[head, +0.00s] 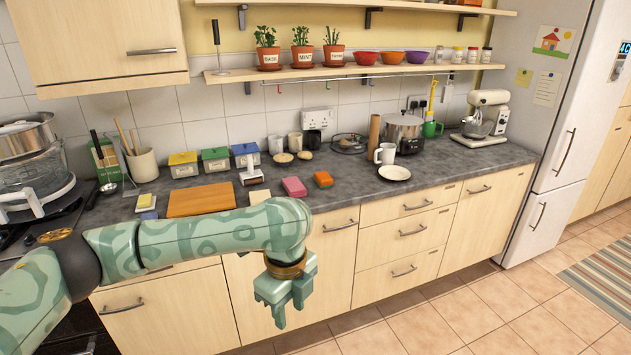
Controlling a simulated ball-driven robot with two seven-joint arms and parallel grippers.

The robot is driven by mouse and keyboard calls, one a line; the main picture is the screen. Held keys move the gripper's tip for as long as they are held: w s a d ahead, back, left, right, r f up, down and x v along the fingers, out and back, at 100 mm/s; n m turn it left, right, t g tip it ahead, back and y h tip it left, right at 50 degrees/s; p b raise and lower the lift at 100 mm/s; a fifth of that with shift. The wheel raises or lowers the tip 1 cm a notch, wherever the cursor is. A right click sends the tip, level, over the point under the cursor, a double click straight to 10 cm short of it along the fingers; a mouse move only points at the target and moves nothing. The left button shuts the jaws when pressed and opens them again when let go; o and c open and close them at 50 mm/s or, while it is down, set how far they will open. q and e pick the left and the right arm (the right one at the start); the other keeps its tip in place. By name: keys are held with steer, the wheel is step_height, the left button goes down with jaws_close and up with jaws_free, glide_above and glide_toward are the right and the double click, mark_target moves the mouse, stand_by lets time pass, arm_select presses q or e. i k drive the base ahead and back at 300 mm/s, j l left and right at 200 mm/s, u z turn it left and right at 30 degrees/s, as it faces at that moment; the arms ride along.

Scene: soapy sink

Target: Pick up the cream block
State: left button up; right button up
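The cream block (259,196) lies on the dark worktop near its front edge, left of a pink block (294,187). My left arm passes in front of and below it and may hide its lower edge. My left gripper (290,309) hangs pointing down in front of the cupboard doors, lower in the picture than the block and apart from it. Its fingers look spread, with nothing seen between them. My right gripper is not in view.
An orange block (323,178) lies right of the pink one. A wooden board (201,200) lies to the left, and a white scale (250,174) stands behind. A plate (394,173) and mug (385,153) are further right. The worktop's right front is clear.

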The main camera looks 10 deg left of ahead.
mark_target(256, 197)
steer(key=i+l+z, duration=0.1)
steer(key=i, duration=1.2)
steer(key=i+u, duration=0.45)
steer(key=i+l+u, duration=0.15)
steer(key=u, duration=0.3)
steer(key=i+l+u, duration=0.95)
steer(key=j, duration=0.1)
